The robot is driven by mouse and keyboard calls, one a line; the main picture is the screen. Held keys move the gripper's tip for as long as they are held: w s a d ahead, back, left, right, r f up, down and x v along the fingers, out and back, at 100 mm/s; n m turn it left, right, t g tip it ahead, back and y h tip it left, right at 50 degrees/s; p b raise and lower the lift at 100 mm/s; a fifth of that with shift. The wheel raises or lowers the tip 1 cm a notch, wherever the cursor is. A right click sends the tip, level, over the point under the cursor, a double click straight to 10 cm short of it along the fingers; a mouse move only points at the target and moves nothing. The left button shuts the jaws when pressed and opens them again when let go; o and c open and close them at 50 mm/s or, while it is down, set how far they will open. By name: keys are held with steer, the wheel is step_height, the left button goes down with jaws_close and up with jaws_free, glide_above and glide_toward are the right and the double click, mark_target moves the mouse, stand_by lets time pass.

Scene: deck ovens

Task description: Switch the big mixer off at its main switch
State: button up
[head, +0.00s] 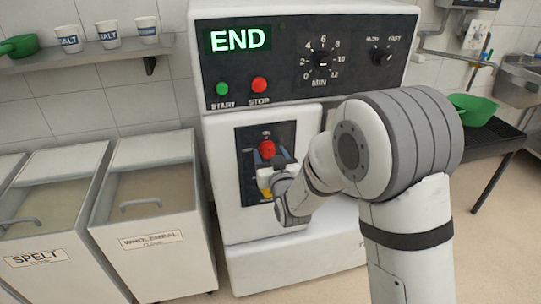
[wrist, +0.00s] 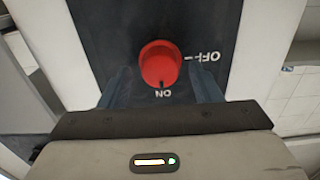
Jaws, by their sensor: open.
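The big mixer (head: 306,92) stands in the middle of the head view, its display reading END. Its main switch is a red rotary knob (head: 266,148) on a dark plate (head: 247,180) low on the front. In the wrist view the knob (wrist: 160,64) appears upside down, with its dark pointer mark toward ON and the OFF label off to the side. My gripper (head: 270,160) is at the plate, just below the knob in the head view. In the wrist view its two dark blue fingers (wrist: 161,84) are open, one on each side of the knob. Contact cannot be told.
Green START (head: 222,89) and red STOP (head: 260,84) buttons and dials sit above the switch. The spelt bin (head: 60,195) and wholemeal bin (head: 155,205) stand left of the mixer. A dark table (head: 497,135) with a green scoop (head: 474,108) stands right.

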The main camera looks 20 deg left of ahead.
steer(key=shift+c, duration=0.4)
steer(key=c, duration=0.9)
steer(key=shift+f+n+b, duration=0.1)
steer(key=shift+n+b, duration=0.2)
steer(key=shift+b, duration=0.25)
steer(key=n+b, duration=0.2)
steer(key=shift+s+a+f+b, duration=0.1)
steer(key=shift+f+b, duration=0.05)
steer(key=shift+b, duration=0.15)
steer(key=n+b, duration=0.9)
steer(key=n, duration=0.1)
steer(key=shift+a+n, duration=0.1)
steer(key=shift+n, duration=0.3)
steer(key=n+b, duration=0.2)
steer(key=n, duration=0.2)
steer(key=shift+s+n, duration=0.1)
steer(key=shift+n, duration=0.2)
